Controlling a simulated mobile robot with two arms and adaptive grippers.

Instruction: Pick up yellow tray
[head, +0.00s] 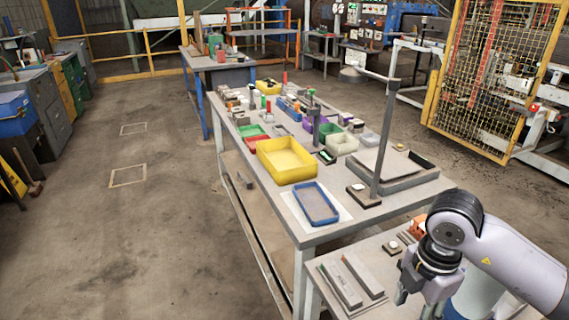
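A large yellow tray (295,176) stands on the long workbench (262,195), near its left edge. It looks empty. A smaller yellow tray (268,87) stands farther back on the same bench, with small items by it. My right gripper (403,293) is low at the right, over the near small table and well apart from both trays. Its fingers are small and partly hidden by the wrist, so I cannot tell whether it is open. My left gripper is not in view.
A blue tray (317,204) lies just in front of the large yellow tray. A post (383,140) rises from the bench at the right. The floor to the left (120,240) is clear.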

